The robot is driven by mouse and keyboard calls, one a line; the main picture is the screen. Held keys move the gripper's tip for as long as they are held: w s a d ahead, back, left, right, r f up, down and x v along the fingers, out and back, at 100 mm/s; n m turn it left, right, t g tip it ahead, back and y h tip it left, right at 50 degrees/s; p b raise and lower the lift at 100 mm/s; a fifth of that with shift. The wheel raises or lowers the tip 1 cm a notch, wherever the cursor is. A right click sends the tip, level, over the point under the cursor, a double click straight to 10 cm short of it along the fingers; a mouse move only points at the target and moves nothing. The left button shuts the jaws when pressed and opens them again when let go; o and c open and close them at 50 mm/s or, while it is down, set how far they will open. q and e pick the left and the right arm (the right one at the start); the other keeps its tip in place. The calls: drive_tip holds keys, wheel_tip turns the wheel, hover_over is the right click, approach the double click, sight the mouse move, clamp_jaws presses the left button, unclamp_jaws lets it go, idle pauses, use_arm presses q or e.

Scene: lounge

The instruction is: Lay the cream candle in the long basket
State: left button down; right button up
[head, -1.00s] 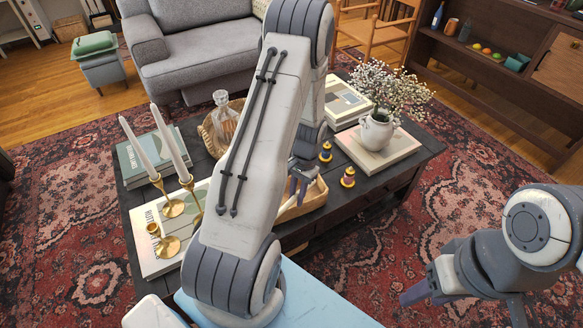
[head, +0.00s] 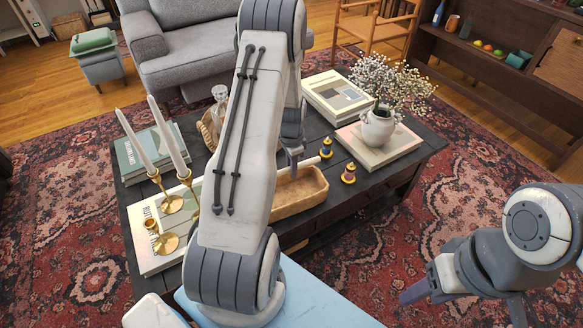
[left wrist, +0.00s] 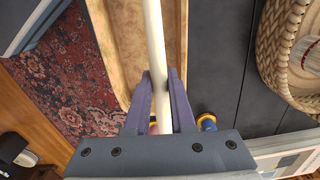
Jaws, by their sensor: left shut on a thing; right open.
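The cream candle (left wrist: 154,35) is between the fingers of my left gripper (left wrist: 158,80), which is shut on it. In the left wrist view the candle runs lengthwise over the long basket (left wrist: 110,35); I cannot tell whether it touches the basket. In the head view the long basket (head: 300,191) is on the dark table, partly hidden by my left arm, and its visible part looks empty. My right gripper (head: 460,308) is open and empty, right of the table.
Two white candles (head: 168,135) stand in brass holders at the table's left, beside an empty brass holder (head: 151,224). A round basket with a decanter (head: 220,98) is behind my arm.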

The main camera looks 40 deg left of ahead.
use_arm(q)
drive_tip(key=b, duration=0.4)
hover_over(292, 191)
wheel_tip(292, 191, down, 5)
drive_tip(key=shift+a+r, duration=0.1)
drive_tip(key=shift+s+f+b, duration=0.1)
drive_tip(key=shift+f+b, duration=0.5)
drive_tip(key=shift+f, duration=1.25)
drive_tip(key=shift+s, duration=0.1)
drive_tip(key=c, duration=0.7)
unclamp_jaws()
drive_tip(key=shift+r, duration=0.2)
drive_tip(key=shift+w+r, duration=0.2)
drive_tip(key=shift+r, duration=0.1)
wheel_tip(292, 191, up, 10)
drive_tip(key=shift+s+f+p, duration=0.1)
drive_tip(key=shift+f+p, duration=0.1)
drive_tip(key=shift+p, duration=1.05)
